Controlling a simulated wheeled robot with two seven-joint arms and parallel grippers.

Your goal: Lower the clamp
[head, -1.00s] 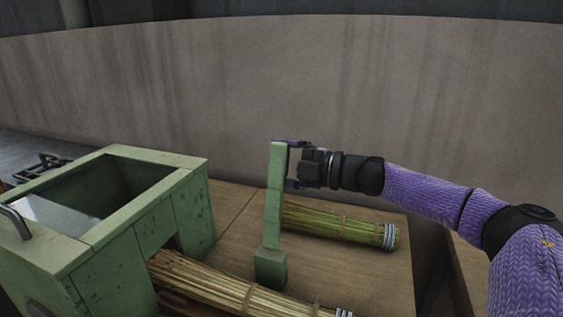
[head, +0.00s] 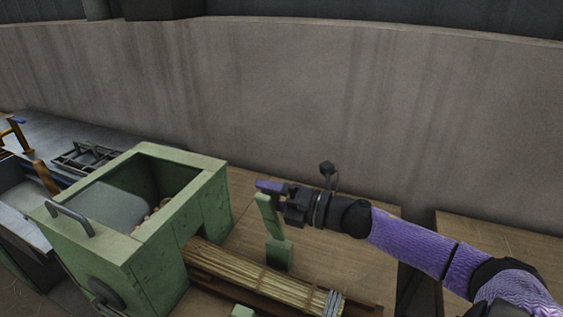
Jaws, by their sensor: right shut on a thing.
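The clamp is a green lever (head: 268,215) rising from a green base block (head: 279,253) on the wooden table. It leans a little to the left in the head view. My right gripper (head: 272,188) is shut on the lever's top end. A tied straw bundle (head: 235,270) lies in front of the base block, its left end inside the green machine and its right end bound with pale bands. My left gripper is out of view.
The green box-shaped machine (head: 130,225) with an open top and grey handle (head: 68,217) stands left. A small green block (head: 243,311) shows at the bottom edge. A wooden table (head: 340,262) lies under the clamp; a concrete wall (head: 300,110) stands behind.

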